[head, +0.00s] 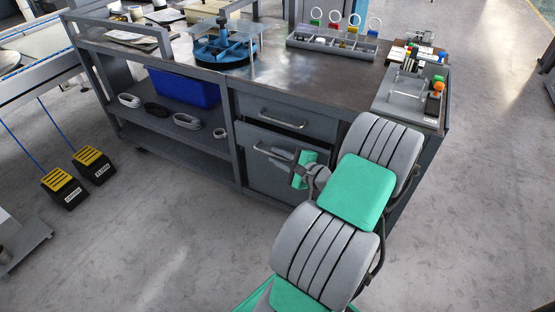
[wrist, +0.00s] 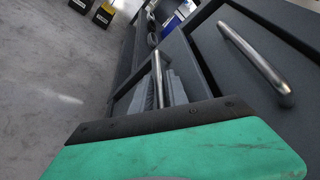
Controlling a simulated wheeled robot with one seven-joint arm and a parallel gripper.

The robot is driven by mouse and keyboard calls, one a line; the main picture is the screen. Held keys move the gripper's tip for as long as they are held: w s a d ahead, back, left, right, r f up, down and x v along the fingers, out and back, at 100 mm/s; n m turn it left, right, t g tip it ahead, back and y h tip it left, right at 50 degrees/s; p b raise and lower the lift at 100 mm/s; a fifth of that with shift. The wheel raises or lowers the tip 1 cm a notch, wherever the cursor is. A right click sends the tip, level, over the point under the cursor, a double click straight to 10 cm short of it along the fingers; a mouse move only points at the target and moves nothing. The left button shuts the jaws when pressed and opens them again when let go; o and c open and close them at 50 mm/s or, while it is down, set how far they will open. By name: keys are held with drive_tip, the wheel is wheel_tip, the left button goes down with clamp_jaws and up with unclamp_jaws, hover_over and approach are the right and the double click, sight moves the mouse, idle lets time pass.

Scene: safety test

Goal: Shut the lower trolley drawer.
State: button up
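The trolley's lower drawer (head: 262,172) stands partly pulled out below the upper drawer (head: 252,105), which looks closed. The lower drawer's bar handle (head: 268,153) is on its front. The upper handle (wrist: 255,58) is at upper right there. My gripper (head: 299,174) is in front of the lower drawer, at its right part and close to the handle's right end. Contact is unclear.
The trolley top (head: 320,75) carries a blue round tray (head: 222,52), a grey organiser (head: 330,42) and a grey box (head: 410,98). A blue bin (head: 184,88) sits on the shelf at left. Yellow-black blocks (head: 62,187) stand on the floor. The floor in front is clear.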

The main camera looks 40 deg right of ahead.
drive_tip(key=shift+w, duration=0.1)
clamp_jaws()
idle(1.3)
